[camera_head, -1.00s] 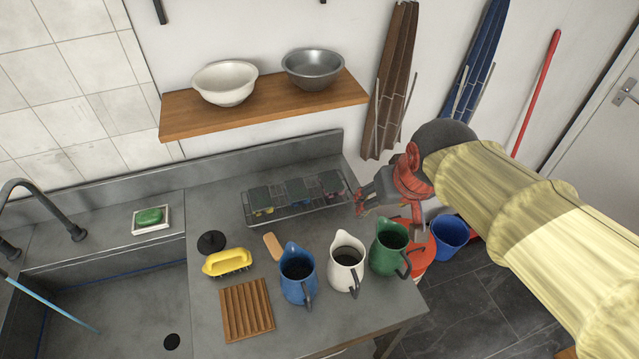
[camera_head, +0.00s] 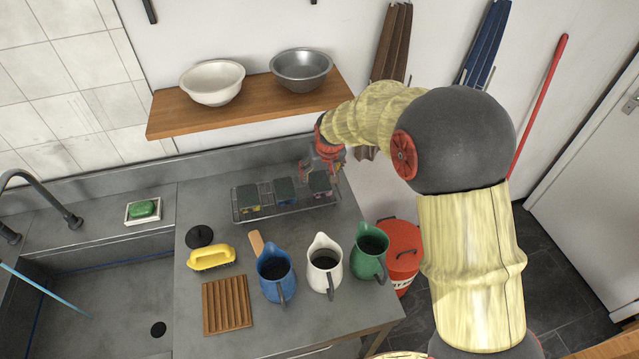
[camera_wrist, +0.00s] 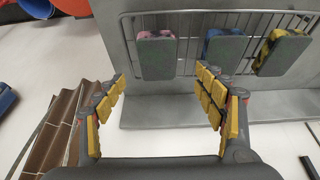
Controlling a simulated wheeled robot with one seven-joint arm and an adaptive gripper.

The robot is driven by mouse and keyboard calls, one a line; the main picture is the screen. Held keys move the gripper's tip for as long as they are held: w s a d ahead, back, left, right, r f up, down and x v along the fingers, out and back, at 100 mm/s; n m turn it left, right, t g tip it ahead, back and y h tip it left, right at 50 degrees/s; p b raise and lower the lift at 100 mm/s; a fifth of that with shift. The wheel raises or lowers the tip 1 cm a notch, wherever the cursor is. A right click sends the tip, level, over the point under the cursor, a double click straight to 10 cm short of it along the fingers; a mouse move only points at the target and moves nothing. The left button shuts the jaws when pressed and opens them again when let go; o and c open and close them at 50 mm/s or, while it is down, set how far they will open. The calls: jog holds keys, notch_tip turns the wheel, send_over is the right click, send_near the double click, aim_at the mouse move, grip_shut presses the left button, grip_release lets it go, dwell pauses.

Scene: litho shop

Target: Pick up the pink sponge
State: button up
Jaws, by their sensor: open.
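The pink sponge (camera_wrist: 157,35) stands in a wire rack in the wrist view, with a dark grey pad (camera_wrist: 157,61) covering most of it. In the head view the pink sponge (camera_head: 321,193) is the rightmost of three in the rack (camera_head: 265,211). My gripper (camera_wrist: 162,88) is open and empty. In the wrist view its fingers are apart, with the pink sponge beyond them, roughly between the fingertips. In the head view my gripper (camera_head: 324,166) is just above and behind the pink sponge, and its fingertips are hard to make out.
A blue sponge (camera_wrist: 226,48) and a yellow sponge (camera_wrist: 279,53) share the rack. Blue (camera_head: 275,271), white (camera_head: 324,262) and green (camera_head: 369,251) jugs stand in front. A wooden shelf (camera_head: 250,108) with two bowls hangs behind, near my forearm.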

aim_at(320, 183)
jog(key=x, duration=0.3)
jog(key=shift+f, duration=0.15)
jog(key=x, duration=0.2)
jog(key=b+x, duration=0.1)
jog(key=x, duration=0.1)
jog(key=shift+s+d+f, duration=0.2)
jog(key=shift+s+d, duration=0.05)
jog(key=shift+d, duration=0.05)
jog(key=shift+w+a+f, duration=0.1)
jog(key=shift+w+f, duration=0.1)
jog(key=shift+f, duration=0.1)
jog(key=shift+c, duration=1.3)
jog(key=c, duration=0.5)
